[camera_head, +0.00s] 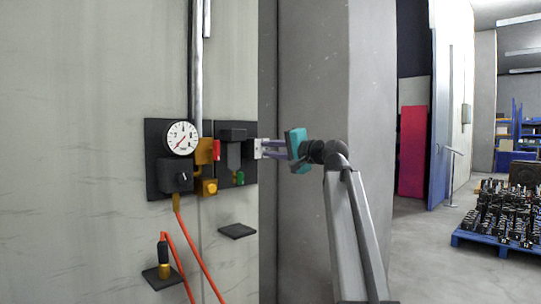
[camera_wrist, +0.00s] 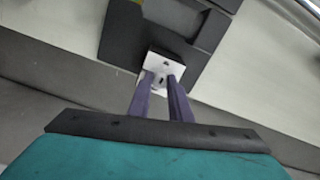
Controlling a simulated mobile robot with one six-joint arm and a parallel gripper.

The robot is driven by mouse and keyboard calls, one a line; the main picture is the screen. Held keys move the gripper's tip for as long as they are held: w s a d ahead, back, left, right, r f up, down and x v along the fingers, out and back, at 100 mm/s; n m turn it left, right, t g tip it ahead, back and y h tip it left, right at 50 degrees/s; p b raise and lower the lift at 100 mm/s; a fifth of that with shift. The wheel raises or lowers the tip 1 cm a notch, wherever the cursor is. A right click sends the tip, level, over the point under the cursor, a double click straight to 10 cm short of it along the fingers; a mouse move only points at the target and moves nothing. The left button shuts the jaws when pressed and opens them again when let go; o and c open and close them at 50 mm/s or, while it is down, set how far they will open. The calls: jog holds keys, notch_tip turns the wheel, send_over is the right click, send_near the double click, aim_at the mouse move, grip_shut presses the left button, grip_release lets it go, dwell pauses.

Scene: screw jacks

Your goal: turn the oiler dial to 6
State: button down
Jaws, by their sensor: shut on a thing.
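A white plate (camera_head: 257,149) with small dark marks is at the right end of a dark panel (camera_head: 152,128) on the wall. In the wrist view the white plate (camera_wrist: 177,67) shows near the top middle; its figures are too small to read. My gripper (camera_head: 264,148) reaches it from the right. In the wrist view the purple fingers of my gripper (camera_wrist: 163,79) are close together at the plate, shut on a small part there, apparently the oiler dial. The fingers hide most of that part, and its setting cannot be read.
The panel also carries a round gauge (camera_head: 182,138), a red part (camera_head: 217,150), a yellow knob (camera_head: 210,187) and a green part (camera_head: 240,178). Orange hoses (camera_head: 194,250) hang below. Small dark shelves (camera_head: 237,231) stick out. A grey pillar (camera_head: 313,80) stands behind my arm.

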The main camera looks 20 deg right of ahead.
dwell(0.3)
jog(key=c, duration=1.6)
grip_release()
jog(key=v, duration=1.4)
jog(key=shift+w+f, duration=0.1)
